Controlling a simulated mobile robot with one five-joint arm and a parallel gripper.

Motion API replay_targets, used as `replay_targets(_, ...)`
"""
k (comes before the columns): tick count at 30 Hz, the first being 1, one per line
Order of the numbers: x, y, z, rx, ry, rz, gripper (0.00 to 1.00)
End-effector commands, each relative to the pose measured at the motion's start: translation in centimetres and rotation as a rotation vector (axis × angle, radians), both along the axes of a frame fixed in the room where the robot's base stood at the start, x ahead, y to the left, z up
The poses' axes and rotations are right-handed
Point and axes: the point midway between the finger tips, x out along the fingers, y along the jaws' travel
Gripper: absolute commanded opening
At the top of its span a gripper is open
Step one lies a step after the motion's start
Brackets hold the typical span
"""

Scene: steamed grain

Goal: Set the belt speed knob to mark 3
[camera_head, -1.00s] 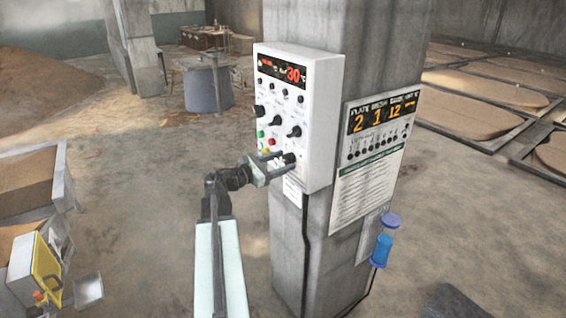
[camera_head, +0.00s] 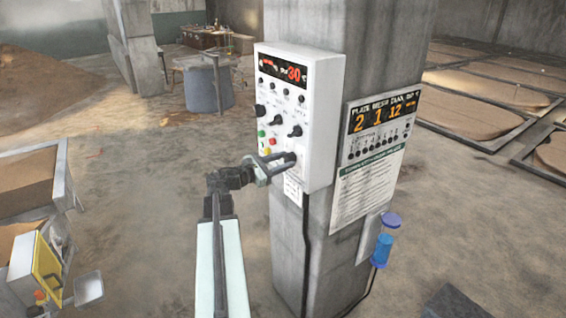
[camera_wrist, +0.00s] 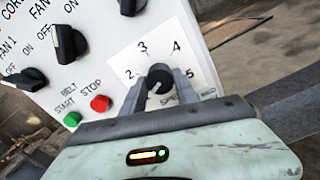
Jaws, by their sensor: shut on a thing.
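The belt speed knob (camera_wrist: 159,78) is black and sits on a white dial plate (camera_wrist: 183,44) at the lower corner of the white control box (camera_head: 322,120). In the wrist view, marks 2, 3, 4 and 5 show around it, with 3 beyond the knob and slightly left. A small pale line shows on the knob's near side; I cannot tell exactly which mark the knob points to. My gripper (camera_wrist: 160,88) has one finger on each side of the knob and is shut on it. In the head view, my gripper (camera_head: 281,161) reaches the box's lower part and mostly hides the knob.
Green start (camera_wrist: 72,119) and red stop (camera_wrist: 100,103) buttons sit left of the dial. Other black knobs (camera_wrist: 68,44) are above them. The box hangs on a concrete pillar (camera_head: 345,35). A sign board (camera_head: 368,180) and a blue bottle (camera_head: 382,248) are at right.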

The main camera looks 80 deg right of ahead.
Motion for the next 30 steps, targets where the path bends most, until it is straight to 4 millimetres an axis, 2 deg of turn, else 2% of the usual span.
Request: replay_targets(30,-0.11,-0.08,0.12,-0.685,-0.632,-0.001,0.0)
